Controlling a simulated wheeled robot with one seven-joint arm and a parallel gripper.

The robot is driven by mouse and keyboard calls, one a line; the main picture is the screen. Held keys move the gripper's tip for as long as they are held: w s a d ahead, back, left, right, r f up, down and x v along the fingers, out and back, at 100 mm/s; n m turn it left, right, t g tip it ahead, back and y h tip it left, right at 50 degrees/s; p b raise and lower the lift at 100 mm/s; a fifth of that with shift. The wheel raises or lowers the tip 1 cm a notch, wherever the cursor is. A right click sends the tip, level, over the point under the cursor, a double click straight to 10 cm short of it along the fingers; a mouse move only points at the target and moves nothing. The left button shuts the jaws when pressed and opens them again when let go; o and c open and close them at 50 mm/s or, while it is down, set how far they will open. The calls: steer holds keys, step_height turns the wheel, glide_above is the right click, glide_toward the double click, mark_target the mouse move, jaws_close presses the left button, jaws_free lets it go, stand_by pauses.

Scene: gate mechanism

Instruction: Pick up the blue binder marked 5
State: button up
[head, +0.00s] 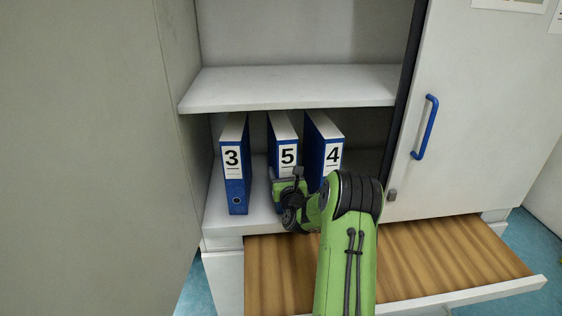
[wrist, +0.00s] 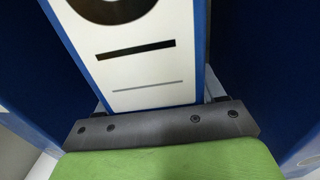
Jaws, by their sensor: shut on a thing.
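The blue binder marked 5 (head: 287,145) stands upright on the lower shelf between two other binders. Its white label and blue edges fill the middle of the wrist view (wrist: 140,65). My gripper (head: 284,186) is at the lower part of its spine, and it also shows at the bottom of the wrist view (wrist: 160,115). My gripper is shut on this binder. The fingers themselves are mostly hidden. The lower spine of the binder is covered by my gripper in the head view.
Blue binders marked 3 (head: 234,165) and 4 (head: 328,148) stand on either side, 4 being close. A shelf board (head: 290,88) lies above. An open drawer (head: 430,262) juts out below. A cabinet door with a blue handle (head: 426,128) is at right.

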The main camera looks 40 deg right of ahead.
steer(key=shift+r, duration=0.15)
steer(key=shift+c, duration=0.8)
